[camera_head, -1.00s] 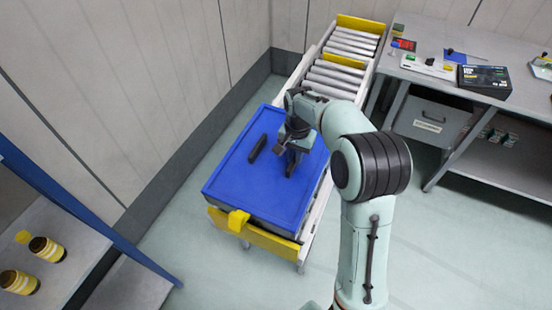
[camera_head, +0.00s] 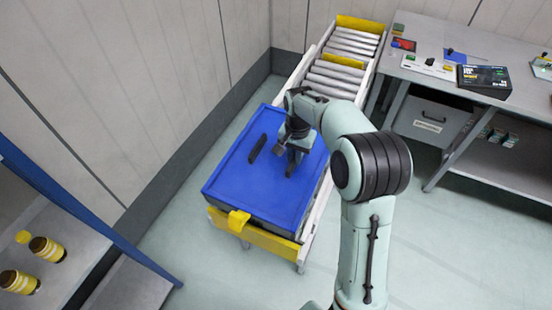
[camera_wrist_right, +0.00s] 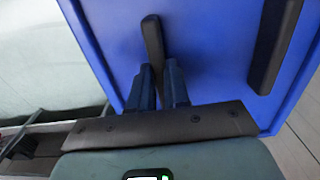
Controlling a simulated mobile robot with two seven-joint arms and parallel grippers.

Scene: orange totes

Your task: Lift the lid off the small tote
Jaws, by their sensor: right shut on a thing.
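The blue lid (camera_head: 238,184) lies flat across the top of the tote, on the near end of the roller conveyor. It has two black bar handles; the left one (camera_head: 257,148) is free. My right gripper (camera_head: 288,157) is over the right half of the lid. In the right wrist view its two fingers (camera_wrist_right: 160,82) are shut on the other black handle (camera_wrist_right: 153,40). The free handle also shows there (camera_wrist_right: 273,45). The tote under the lid is mostly hidden. My left gripper is out of view.
A yellow clip (camera_head: 238,221) sits at the lid's near edge, by the yellow conveyor end stop (camera_head: 266,242). Empty rollers (camera_head: 335,75) run behind. A grey workbench (camera_head: 430,85) with small items stands right. A shelf with bottles (camera_head: 47,249) is at lower left.

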